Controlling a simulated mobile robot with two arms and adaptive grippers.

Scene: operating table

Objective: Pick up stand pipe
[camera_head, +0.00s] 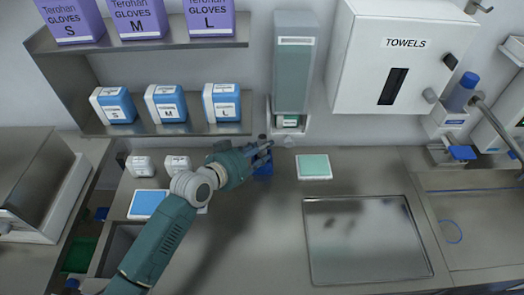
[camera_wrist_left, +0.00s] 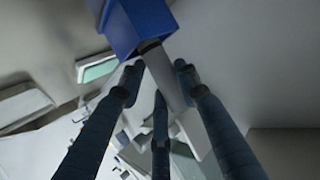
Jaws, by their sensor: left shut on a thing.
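My left gripper (camera_head: 262,149) is over the steel worktop, its fingers at the back near the wall. In the left wrist view my left gripper (camera_wrist_left: 158,78) has its dark fingers closed around a grey pipe (camera_wrist_left: 165,70), the stand pipe. The pipe runs from a blue block-like stand (camera_wrist_left: 140,27). In the head view the blue stand (camera_head: 263,169) shows just below the fingers, partly hidden by them. I cannot tell whether the stand rests on the worktop. My right gripper is not in view.
A white tray with a green top (camera_head: 314,166) lies right of the gripper. A steel tray (camera_head: 367,240) lies in front. A wall dispenser (camera_head: 294,65) hangs behind. Small white boxes (camera_head: 141,166) and a blue-topped tray (camera_head: 148,204) are left. Shelves hold glove boxes (camera_head: 166,104).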

